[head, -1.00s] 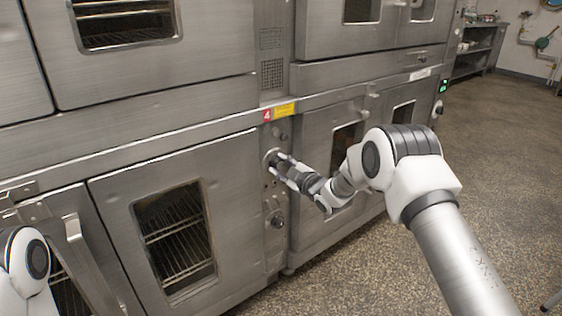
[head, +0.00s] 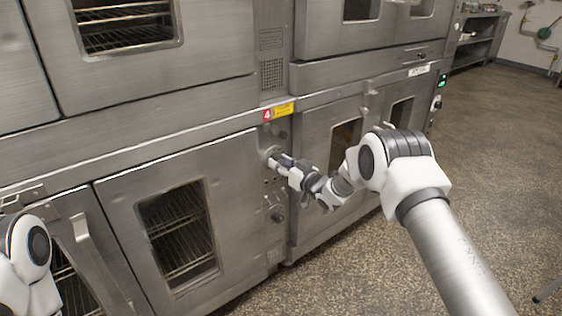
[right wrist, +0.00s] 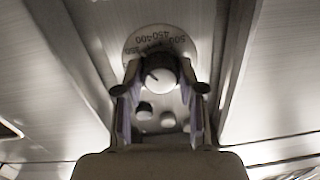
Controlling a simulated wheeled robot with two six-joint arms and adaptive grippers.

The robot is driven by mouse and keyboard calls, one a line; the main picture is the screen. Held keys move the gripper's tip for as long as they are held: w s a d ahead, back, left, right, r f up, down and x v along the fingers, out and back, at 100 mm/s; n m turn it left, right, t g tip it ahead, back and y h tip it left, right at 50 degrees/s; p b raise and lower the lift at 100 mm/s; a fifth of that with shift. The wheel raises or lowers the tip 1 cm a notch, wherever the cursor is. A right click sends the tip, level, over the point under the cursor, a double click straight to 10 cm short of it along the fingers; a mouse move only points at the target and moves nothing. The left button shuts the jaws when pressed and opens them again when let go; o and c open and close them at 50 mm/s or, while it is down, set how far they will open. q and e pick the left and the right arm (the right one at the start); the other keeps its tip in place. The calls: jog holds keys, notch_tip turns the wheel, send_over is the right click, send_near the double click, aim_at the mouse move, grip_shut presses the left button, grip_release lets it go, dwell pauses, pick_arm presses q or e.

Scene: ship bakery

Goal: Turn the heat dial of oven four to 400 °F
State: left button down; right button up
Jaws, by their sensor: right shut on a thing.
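Oven four (head: 190,225) carries a red and yellow label with a 4 (head: 278,111) at the top of its narrow control panel. The heat dial (right wrist: 157,72) is a round knob in front of a pale plate (right wrist: 176,40) printed with numbers including 400, 450 and 500, seen upside down. I cannot tell which number the dial points to. My right gripper (head: 279,160) reaches the upper part of the panel, and in the right wrist view its two fingers (right wrist: 158,88) are shut on the dial, one at each side.
Lower on the panel is another dark knob (head: 277,214); small knobs also show in the right wrist view (right wrist: 144,111). Oven doors with windows flank the panel. My left arm shows at the lower left, its gripper out of view. Speckled floor (head: 480,170) is open at right.

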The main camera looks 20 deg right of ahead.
jog(key=shift+f+m, duration=0.1)
jog(key=shift+m, duration=1.5)
jog(key=o, duration=1.1)
jog(key=shift+o, duration=0.2)
jog(key=v, duration=1.2)
jog(key=shift+d+f, duration=0.1)
